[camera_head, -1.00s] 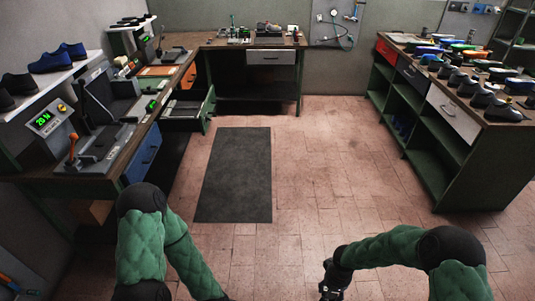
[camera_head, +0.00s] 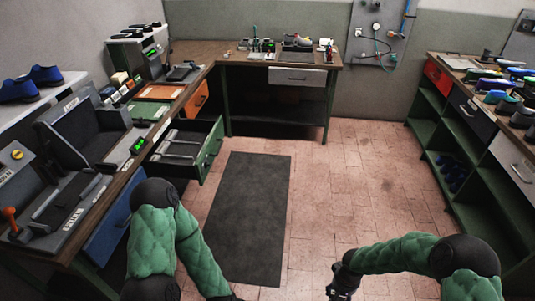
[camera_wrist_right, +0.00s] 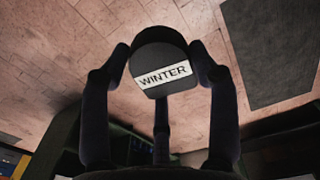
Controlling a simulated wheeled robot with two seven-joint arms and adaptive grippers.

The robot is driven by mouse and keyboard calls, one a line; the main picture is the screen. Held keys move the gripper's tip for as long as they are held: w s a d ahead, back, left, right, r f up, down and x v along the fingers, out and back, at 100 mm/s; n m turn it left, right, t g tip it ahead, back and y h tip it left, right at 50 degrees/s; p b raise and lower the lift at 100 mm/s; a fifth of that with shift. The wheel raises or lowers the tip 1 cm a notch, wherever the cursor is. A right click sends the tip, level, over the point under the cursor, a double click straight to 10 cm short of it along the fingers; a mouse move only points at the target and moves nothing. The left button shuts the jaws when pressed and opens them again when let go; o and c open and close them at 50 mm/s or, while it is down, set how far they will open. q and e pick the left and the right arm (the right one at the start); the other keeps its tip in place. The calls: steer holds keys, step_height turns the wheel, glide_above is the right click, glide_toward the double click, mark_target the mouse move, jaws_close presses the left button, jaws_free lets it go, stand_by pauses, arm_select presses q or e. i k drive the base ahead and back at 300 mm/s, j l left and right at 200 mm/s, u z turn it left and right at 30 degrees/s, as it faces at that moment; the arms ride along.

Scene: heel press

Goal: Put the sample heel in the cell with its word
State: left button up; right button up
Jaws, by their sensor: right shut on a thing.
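The sample heel (camera_wrist_right: 155,50) is a dark, rounded block with a white label reading "WINTER". My right gripper (camera_wrist_right: 160,72) is shut on it, with fingers on both sides, in the right wrist view. In the head view my right gripper (camera_head: 342,282) hangs over the floor at the lower middle, and the heel is too small to make out there. My left gripper (camera_head: 225,298) is mostly cut off at the bottom edge. An open drawer (camera_head: 212,150) with long light dividers juts from the left bench. I cannot read words on its cells.
The left bench (camera_head: 150,131) carries a press machine (camera_head: 85,125), with an orange lever at its near end. A back bench (camera_head: 285,62) holds small tools. A right shelf unit (camera_head: 462,140) carries shoes and heels. The floor around the dark mat (camera_head: 245,215) is clear.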

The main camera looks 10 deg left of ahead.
mark_target(182, 152)
steer(key=i+l+u, duration=0.1)
steer(key=i+u, duration=0.35)
steer(key=i+l+u, duration=0.15)
steer(key=u, duration=0.25)
steer(key=i+l+u, duration=0.65)
steer(key=u, duration=0.2)
steer(key=k+l, duration=0.05)
